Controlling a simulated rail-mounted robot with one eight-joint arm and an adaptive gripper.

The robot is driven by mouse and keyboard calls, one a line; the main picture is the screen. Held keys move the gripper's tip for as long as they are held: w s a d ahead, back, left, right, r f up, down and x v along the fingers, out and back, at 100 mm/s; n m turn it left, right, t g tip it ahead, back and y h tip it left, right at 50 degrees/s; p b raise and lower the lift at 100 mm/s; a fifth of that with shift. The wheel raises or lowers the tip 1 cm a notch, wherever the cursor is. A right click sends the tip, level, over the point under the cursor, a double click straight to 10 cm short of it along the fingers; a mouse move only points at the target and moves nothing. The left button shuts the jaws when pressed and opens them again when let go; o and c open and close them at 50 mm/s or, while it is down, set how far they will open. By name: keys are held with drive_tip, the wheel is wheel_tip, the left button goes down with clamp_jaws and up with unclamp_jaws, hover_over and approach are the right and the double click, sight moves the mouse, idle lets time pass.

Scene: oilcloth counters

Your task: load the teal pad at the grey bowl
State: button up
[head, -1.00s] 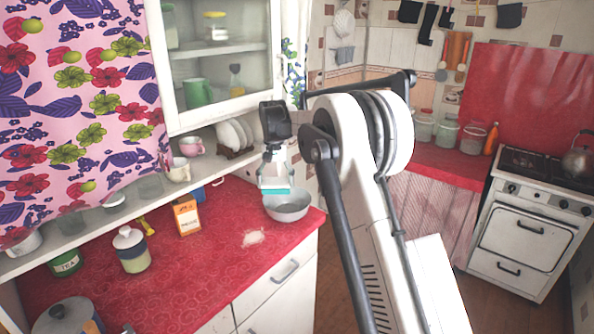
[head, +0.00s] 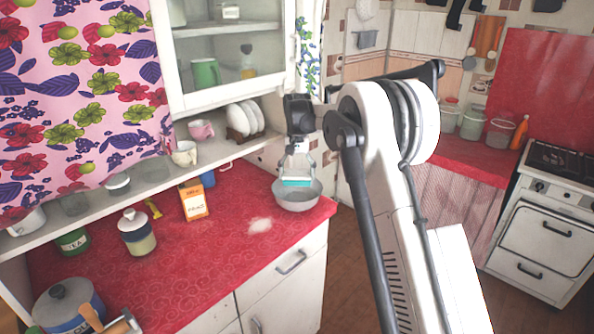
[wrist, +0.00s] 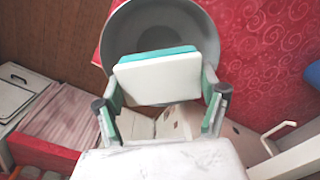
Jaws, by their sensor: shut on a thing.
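The teal pad (head: 297,183), teal on one face and white on the other, is held by my gripper (head: 298,168). In the wrist view the pad (wrist: 157,74) spans between the two fingers of the gripper (wrist: 162,98). The grey bowl (head: 297,206) stands near the right end of the red counter. In the head view the pad overlaps the bowl's opening; I cannot tell whether they touch. In the wrist view the bowl (wrist: 206,33) lies behind the pad, which hides part of its inside.
A whitish patch (head: 260,225) marks the red counter (head: 215,255) left of the bowl. An orange box (head: 194,201), a lidded jar (head: 137,235) and a large canister (head: 68,307) stand farther left. The shelf (head: 140,186) with cups runs behind. The counter's right edge is close to the bowl.

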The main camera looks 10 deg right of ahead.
sight(297, 173)
drive_tip(key=shift+f+b, duration=1.7)
drive_tip(key=shift+f, duration=1.3)
drive_tip(key=shift+r, duration=0.1)
drive_tip(key=shift+r+p, duration=1.55)
drive_tip(key=shift+r, duration=2.35)
drive_tip(key=shift+r+p, duration=0.8)
drive_tip(key=shift+r, duration=1.25)
